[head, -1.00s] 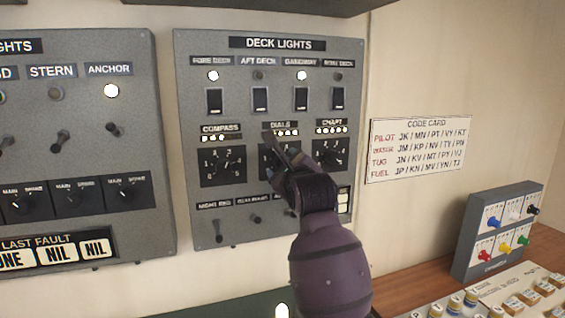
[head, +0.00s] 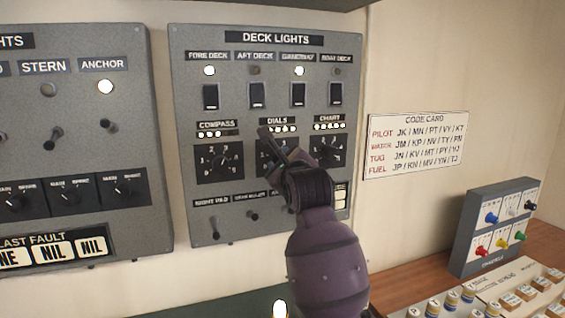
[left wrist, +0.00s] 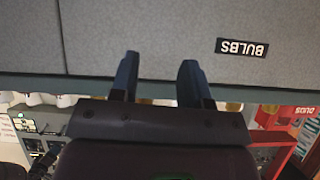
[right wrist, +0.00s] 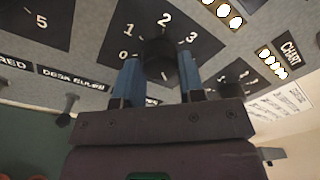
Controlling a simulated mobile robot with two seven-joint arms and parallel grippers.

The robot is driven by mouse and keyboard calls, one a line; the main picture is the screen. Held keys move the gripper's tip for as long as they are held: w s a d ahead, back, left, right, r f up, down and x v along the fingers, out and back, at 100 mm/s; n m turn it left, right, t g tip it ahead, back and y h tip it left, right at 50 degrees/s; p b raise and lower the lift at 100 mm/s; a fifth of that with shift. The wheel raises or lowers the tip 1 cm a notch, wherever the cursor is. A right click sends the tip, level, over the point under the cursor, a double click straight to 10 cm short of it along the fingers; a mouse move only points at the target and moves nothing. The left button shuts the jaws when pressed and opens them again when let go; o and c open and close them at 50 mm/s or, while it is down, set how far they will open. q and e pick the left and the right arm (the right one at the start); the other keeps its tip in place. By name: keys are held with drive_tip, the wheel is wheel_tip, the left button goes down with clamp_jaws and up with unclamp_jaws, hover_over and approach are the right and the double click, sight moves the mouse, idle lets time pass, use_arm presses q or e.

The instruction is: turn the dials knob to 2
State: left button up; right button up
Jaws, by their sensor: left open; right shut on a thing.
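The DIALS knob (right wrist: 161,57) is a dark round knob on a black plate with white numerals, on the DECK LIGHTS panel (head: 182,90). My right gripper (right wrist: 160,80) is shut on it, one blue finger on each side. In the head view, my right gripper (head: 275,145) covers most of the DIALS plate (head: 264,166). The knob's pointer is not clear in either view. A row of lit lamps (head: 284,128) sits under the DIALS label. My left gripper (left wrist: 158,75) is open and empty in the left wrist view, near a grey surface labelled BULBS (left wrist: 242,48).
The COMPASS knob (head: 218,161) and CHART knob (head: 327,151) flank the DIALS plate closely. Rocker switches (head: 257,95) are above, and small toggles (head: 252,215) below. A code card (head: 416,146) hangs to the right, above a desk with a small switch box (head: 495,228).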

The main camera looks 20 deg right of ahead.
drive_tip(key=shift+n, duration=0.3)
drive_tip(key=n+y, duration=0.1)
drive_tip(key=n, duration=1.4)
drive_tip(key=n+y, duration=0.1)
drive_tip(key=n, duration=1.4)
drive_tip(key=shift+d+r, duration=0.1)
drive_tip(key=shift+n, duration=0.3)
drive_tip(key=o, duration=0.9)
